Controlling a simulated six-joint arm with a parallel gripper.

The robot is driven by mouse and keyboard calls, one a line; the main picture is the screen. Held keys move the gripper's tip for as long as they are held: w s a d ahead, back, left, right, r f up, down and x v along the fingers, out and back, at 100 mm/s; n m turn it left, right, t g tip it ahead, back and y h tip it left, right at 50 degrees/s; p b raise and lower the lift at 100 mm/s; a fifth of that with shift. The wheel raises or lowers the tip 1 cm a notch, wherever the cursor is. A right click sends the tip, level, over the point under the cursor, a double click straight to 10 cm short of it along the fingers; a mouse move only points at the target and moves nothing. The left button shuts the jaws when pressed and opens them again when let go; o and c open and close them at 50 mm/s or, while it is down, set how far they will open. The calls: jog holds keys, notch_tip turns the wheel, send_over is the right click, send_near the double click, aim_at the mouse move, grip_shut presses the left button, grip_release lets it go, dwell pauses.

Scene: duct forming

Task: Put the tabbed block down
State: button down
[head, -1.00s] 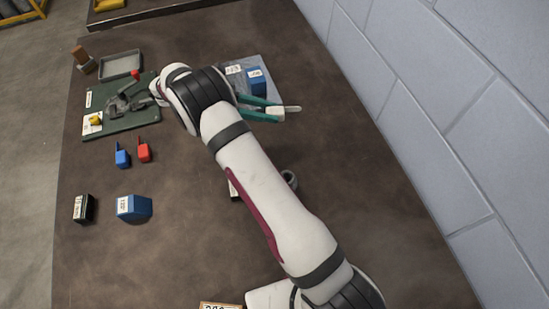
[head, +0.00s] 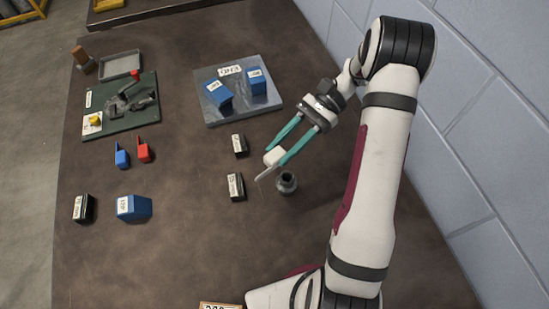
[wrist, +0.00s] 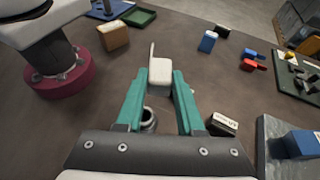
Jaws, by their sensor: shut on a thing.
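My gripper (head: 276,156) has teal fingers and is shut on a white tabbed block (head: 273,158). In the head view it holds the block right of two small black labelled blocks, close to a dark round hollow piece (head: 287,183). In the wrist view the block (wrist: 160,77) sits between the fingertips, its thin tab (wrist: 152,53) pointing away from the gripper. The block looks held above the brown table (head: 190,255); the exact height is unclear. The hollow piece (wrist: 149,117) shows partly between the fingers.
The black blocks (head: 240,146) (head: 236,187) stand just left of my gripper. A grey plate (head: 222,117) bears two blue blocks. Small blue (head: 122,158) and red (head: 144,153) tabbed pieces and a green board (head: 102,124) lie left. The front middle of the table is bare.

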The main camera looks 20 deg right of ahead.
jog(key=w+d+r+m+t, duration=0.4)
jog(key=w+r+m+t, duration=0.25)
jog(key=m+t, duration=0.3)
jog(key=shift+t, duration=0.35)
jog(key=f, duration=2.1)
jog(key=shift+s+d, duration=0.1)
jog(key=shift+s, duration=0.25)
jog(key=shift+f, duration=0.1)
jog(key=c, duration=0.5)
grip_release()
jog(key=shift+c, duration=0.2)
